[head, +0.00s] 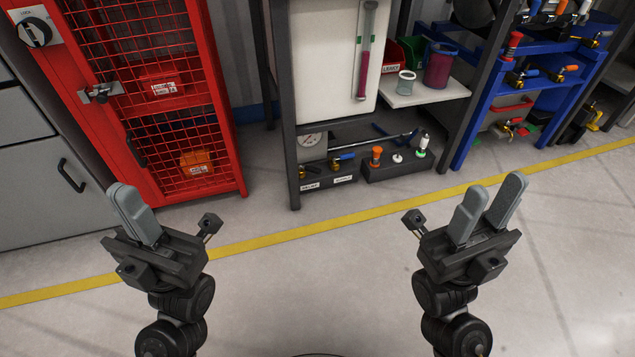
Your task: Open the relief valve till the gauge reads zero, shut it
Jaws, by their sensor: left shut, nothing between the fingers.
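The white round gauge (309,140) is low on the dark-framed stand, left of centre; its needle is too small to read. Below it is a dark block with two small labels. The left label (311,186) seems to read "RELIEF", and a small brass-coloured valve (303,172) sits above it, its handle position unclear. A blue-handled valve (344,157) sits above the right label. My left gripper (130,190) is shut and empty, in front of the red cabinet. My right gripper (499,184) is open and empty, right of the stand. Both are well apart from the valves.
A red mesh cabinet (240,165) stands left of the stand. A dark block (400,170) with small fittings is beside the valves. A white shelf (430,95) holds bins and cups. A blue rack (470,135) stands right. The floor beyond the yellow line (345,223) is clear.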

